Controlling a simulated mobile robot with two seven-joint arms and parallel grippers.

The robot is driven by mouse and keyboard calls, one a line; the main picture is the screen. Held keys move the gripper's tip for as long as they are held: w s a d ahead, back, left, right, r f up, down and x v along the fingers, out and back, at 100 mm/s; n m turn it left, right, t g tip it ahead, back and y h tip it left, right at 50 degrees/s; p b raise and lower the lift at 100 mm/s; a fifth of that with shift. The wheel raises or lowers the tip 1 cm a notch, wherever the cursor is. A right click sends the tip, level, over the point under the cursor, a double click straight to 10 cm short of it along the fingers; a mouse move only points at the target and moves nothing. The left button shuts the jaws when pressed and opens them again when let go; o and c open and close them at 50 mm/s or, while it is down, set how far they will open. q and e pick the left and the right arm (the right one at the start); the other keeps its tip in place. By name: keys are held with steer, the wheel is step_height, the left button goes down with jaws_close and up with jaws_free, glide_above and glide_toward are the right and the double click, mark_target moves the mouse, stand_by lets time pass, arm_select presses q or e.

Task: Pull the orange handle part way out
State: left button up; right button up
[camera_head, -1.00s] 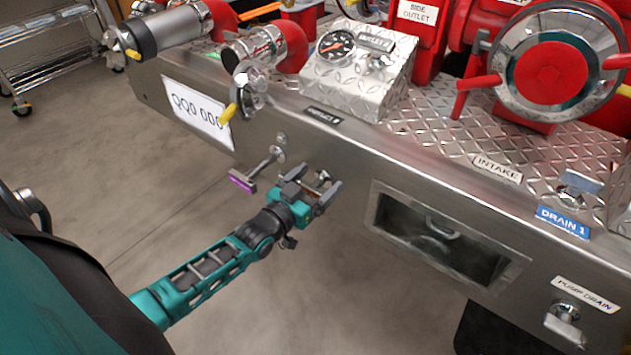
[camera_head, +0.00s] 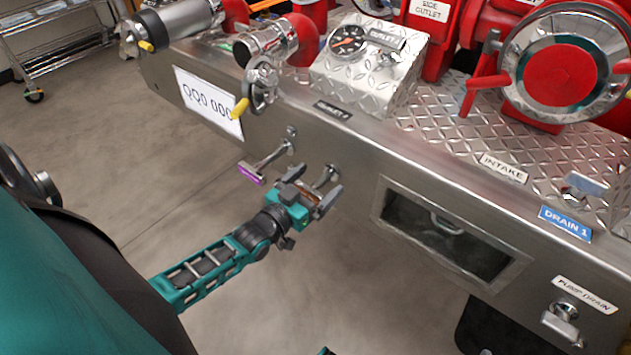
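The orange handle (camera_head: 311,191) sits low on the front of the steel panel, mostly hidden between the fingers of my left gripper (camera_head: 312,195). Only a thin orange-brown strip of it shows. Its metal stem (camera_head: 327,175) runs from the panel down to the fingers, with a short length bare. My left gripper comes from the lower left and appears shut on the handle, one finger on each side; the exact contact is too small to see. My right gripper is not in view.
A purple handle (camera_head: 250,173) on its own stem juts out left of my gripper. A recessed opening (camera_head: 445,237) and the pump drain handle (camera_head: 561,322) lie to the right on the steel panel (camera_head: 350,190). The floor (camera_head: 130,165) in front is clear.

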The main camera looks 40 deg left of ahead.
arm_select(q)
steer(key=s+a+p, duration=0.1)
steer(key=s+p, duration=0.1)
steer(key=s, duration=1)
steer(key=shift+s+p, duration=0.3)
steer(key=shift+s, duration=0.1)
